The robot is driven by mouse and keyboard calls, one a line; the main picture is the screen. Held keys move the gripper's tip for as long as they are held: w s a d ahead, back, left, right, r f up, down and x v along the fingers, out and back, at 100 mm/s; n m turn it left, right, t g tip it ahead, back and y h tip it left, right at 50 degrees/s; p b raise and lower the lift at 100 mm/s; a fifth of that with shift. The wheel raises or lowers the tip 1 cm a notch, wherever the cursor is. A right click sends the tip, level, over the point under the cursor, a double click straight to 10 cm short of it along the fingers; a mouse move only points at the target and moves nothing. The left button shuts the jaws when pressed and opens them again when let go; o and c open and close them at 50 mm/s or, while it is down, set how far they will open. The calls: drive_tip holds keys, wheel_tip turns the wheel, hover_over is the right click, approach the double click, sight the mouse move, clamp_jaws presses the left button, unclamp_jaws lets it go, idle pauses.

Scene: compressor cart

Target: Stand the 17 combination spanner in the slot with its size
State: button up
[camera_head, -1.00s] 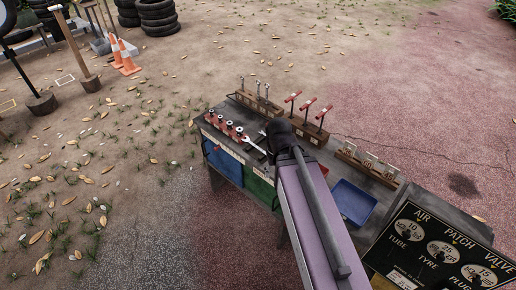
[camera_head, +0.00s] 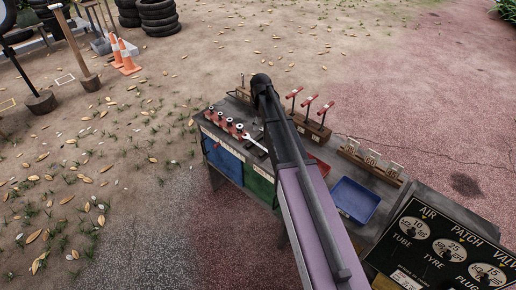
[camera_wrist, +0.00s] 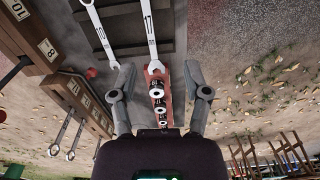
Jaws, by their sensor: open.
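The spanner marked 17 (camera_wrist: 150,30) lies on the dark cart top in the wrist view, its lower end near the red socket holder. A second spanner (camera_wrist: 97,35) lies to its left; its mark is hard to read. My gripper (camera_wrist: 158,72) is open and empty, its fingers apart on either side of the socket holder. A wooden rack with number labels (camera_wrist: 45,53), 10 and 8 among them, is at the left, with spanners standing in it (camera_wrist: 68,135). In the head view, a spanner (camera_head: 255,144) shows on the cart; my gripper (camera_head: 261,84) hides most of the rack.
A red holder with several sockets (camera_head: 226,124) runs along the cart's left side. Red-handled tools (camera_head: 310,101) stand in a wooden block behind. A blue tray (camera_head: 356,199), a block with pale cards (camera_head: 371,157) and a black dial panel (camera_head: 440,245) are to the right.

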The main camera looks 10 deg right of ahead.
drive_tip(key=w, duration=0.3)
drive_tip(key=shift+f+n, duration=0.15)
drive_tip(key=shift+n, duration=0.25)
drive_tip(key=shift+f, duration=0.1)
drive_tip(key=b, duration=0.9)
hover_over(259, 145)
drive_tip(key=f, duration=0.8)
drive_tip(key=shift+s+a+f, duration=0.1)
drive_tip(key=shift+s+f, duration=0.15)
drive_tip(key=shift+s, duration=0.05)
drive_tip(key=f+b, duration=0.3)
drive_tip(key=shift+w, duration=0.3)
drive_tip(key=shift+f+b, duration=1)
drive_tip(key=shift+f, duration=0.1)
